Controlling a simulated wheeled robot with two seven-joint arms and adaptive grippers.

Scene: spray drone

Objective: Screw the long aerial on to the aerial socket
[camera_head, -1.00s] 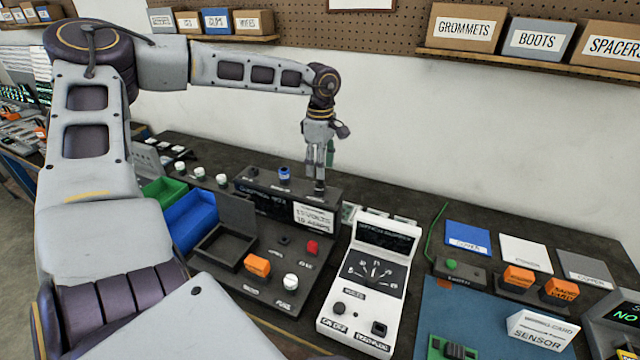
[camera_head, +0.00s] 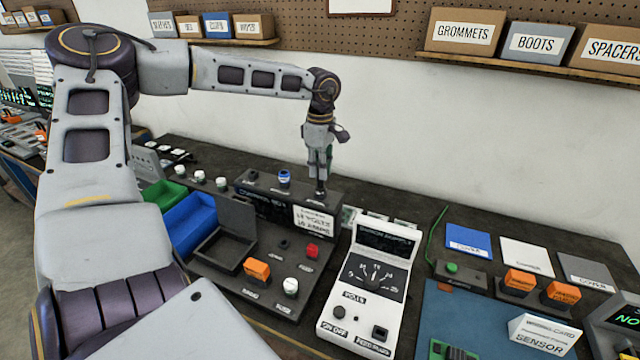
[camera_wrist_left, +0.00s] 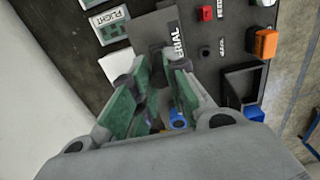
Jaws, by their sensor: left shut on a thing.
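My left gripper (camera_head: 321,178) points down over the right end of the dark console's raised back (camera_head: 285,184). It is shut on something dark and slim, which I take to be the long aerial. A short dark piece (camera_head: 320,191) shows under the fingertips, at the console top. In the left wrist view the green-padded fingers (camera_wrist_left: 158,82) converge on a dark end (camera_wrist_left: 156,52) beside the label ending in "ERIAL" (camera_wrist_left: 177,42). The fingers hide most of the aerial and the socket. I cannot tell where aerial and socket meet. My right gripper is not in view.
A blue knob (camera_head: 284,178) stands left of the gripper on the console. A red button (camera_head: 312,251) and orange switch (camera_head: 257,269) sit lower on it. A white meter (camera_head: 364,318) stands to the right. The wall is behind.

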